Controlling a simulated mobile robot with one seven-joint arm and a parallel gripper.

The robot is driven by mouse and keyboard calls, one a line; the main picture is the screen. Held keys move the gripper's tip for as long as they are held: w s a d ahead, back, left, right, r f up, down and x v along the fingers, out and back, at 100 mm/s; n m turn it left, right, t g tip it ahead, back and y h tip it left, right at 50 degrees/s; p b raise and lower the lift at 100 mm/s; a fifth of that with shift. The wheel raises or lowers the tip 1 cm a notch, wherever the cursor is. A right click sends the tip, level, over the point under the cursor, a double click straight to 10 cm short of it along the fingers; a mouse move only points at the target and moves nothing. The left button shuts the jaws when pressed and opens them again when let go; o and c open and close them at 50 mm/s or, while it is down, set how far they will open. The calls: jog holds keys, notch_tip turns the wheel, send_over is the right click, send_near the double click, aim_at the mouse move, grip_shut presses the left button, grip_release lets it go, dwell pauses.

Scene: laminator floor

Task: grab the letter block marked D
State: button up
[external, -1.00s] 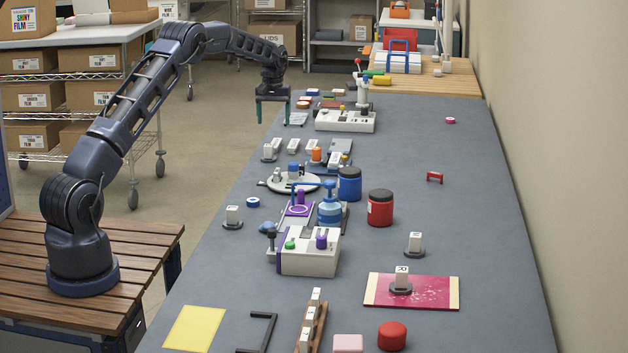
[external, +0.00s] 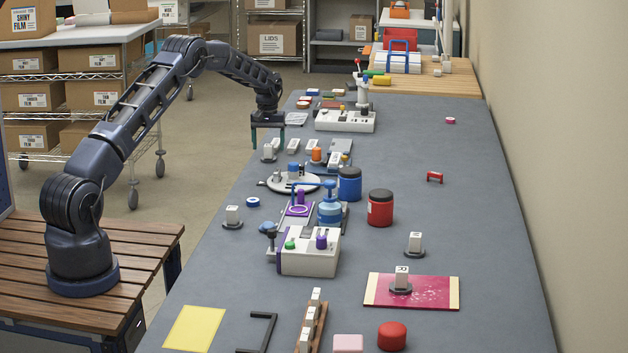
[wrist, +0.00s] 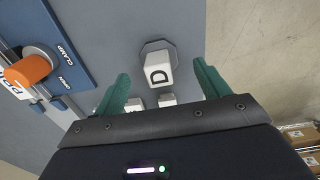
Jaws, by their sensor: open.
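The white letter block marked D (wrist: 158,73) stands on a dark grey base in the wrist view, its letter facing the camera. It shows between and beyond my gripper's two green fingers. In the external view the leftmost white block (external: 268,151) in the row, just below my gripper, appears to be this one; its letter is too small to read there. My gripper (external: 267,147) is open and empty, pointing down near the table's left edge. The fingers also show in the wrist view (wrist: 165,88), apart and not closed on the block.
A blue clamp fixture with an orange knob (wrist: 28,70) is nearby. A round turntable (external: 295,184) stands in front.

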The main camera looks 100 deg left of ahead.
aim_at(269, 145)
notch_tip(269, 145, down, 4)
jog(key=shift+d+r, duration=0.1)
jog(key=shift+r, duration=0.25)
jog(key=c, duration=1.4)
